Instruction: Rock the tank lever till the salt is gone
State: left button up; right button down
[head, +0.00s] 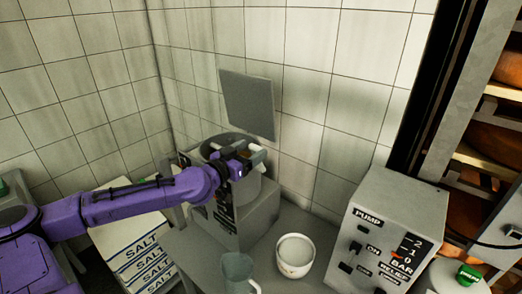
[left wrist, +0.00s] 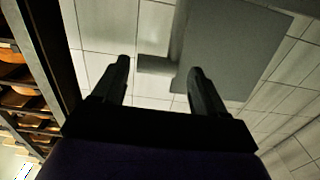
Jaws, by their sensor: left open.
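The tank (head: 222,147) is a grey round vessel set on a grey box-shaped stand with a dark label, in the corner by the tiled wall. My left gripper (head: 250,158) is at the tank's rim, partly hidden behind my purple wrist. In the left wrist view its two dark fingers (left wrist: 159,78) stand apart. A short grey bar (left wrist: 155,65), possibly the lever, shows beyond and between the fingertips; I cannot tell whether it touches them. The inside of the tank and any salt in it are hidden. My right gripper is not in view.
A grey square panel (head: 248,103) rises behind the tank. A white bowl (head: 296,272) and grey jug (head: 237,268) stand on the table in front. The pump box (head: 382,222) is at right. Stacked salt bags (head: 135,248) are at left. Shelves with cheese wheels (head: 497,145) stand far right.

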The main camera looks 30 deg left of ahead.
pick_arm(q)
jog(key=w+b, duration=0.1)
jog(key=w, duration=0.1)
jog(key=w+d+b, duration=0.1)
jog(key=w, duration=0.1)
jog(key=shift+w+f, duration=0.1)
jog(key=shift+f, duration=0.1)
jog(key=shift+w+r, duration=0.15)
jog(key=shift+w, duration=0.05)
